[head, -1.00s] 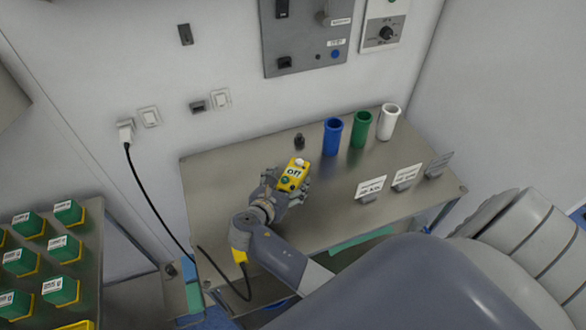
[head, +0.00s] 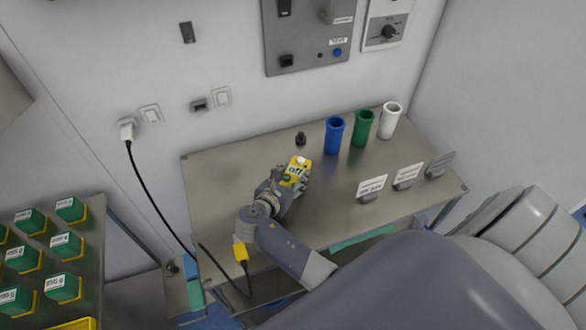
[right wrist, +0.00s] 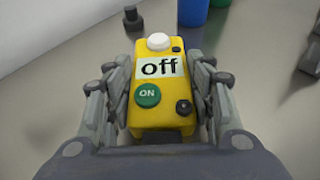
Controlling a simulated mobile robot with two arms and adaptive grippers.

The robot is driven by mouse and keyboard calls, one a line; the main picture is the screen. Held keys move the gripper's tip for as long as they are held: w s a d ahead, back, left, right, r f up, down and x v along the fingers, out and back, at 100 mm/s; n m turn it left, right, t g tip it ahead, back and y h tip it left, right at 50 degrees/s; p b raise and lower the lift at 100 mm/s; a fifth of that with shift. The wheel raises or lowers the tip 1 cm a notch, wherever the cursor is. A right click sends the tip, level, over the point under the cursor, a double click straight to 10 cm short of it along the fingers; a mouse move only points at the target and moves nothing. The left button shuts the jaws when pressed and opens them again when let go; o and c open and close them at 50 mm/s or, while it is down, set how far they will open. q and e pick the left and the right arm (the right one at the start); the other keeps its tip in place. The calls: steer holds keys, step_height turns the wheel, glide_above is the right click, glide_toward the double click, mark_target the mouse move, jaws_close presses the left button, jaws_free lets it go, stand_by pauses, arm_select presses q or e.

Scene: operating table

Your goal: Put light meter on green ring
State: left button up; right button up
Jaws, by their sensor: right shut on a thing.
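The light meter is a yellow box (head: 297,171) with a white dome, a display reading "off" and a green ON button; it also shows in the right wrist view (right wrist: 160,96). My right gripper (head: 287,182) is shut on its two sides, and its fingers flank it in the right wrist view (right wrist: 160,105). It is over the left-middle part of the metal table; its exact height is unclear. A green open-topped cylinder (head: 362,129) stands at the back right of the table, apart from the meter. No flat green ring shows. My left gripper is out of view.
A blue cylinder (head: 333,136) and a white one (head: 388,121) flank the green one. A small black knob-like object (head: 300,139) stands behind the meter. Label stands (head: 371,189) line the table's right front. A side table (head: 88,235) at left holds green-and-yellow boxes.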

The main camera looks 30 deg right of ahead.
mark_target(292, 176)
steer(key=shift+r, duration=0.8)
step_height(292, 176, up, 2)
steer(key=s+a+b, duration=0.1)
steer(key=s+a, duration=0.2)
steer(key=s+a+b, duration=0.1)
steer(key=s+a, duration=0.3)
steer(key=s+a+r+b, duration=0.1)
steer(key=s+a, duration=0.2)
steer(key=shift+s+a+r, duration=0.1)
steer(key=shift+s+a, duration=0.1)
steer(key=shift+a, duration=0.05)
steer(key=shift+s+a+r, duration=0.15)
steer(key=shift+s+a, duration=0.25)
steer(key=shift+a, duration=0.05)
step_height(292, 176, up, 15)
steer(key=a+n+t+y+b, duration=0.1)
steer(key=n+t+y, duration=0.3)
steer(key=n+y, duration=0.1)
steer(key=shift+w+f+n+t, duration=0.2)
steer(key=shift+w+n+t, duration=0.2)
steer(key=shift+w+n, duration=0.1)
steer(key=shift+a, duration=0.1)
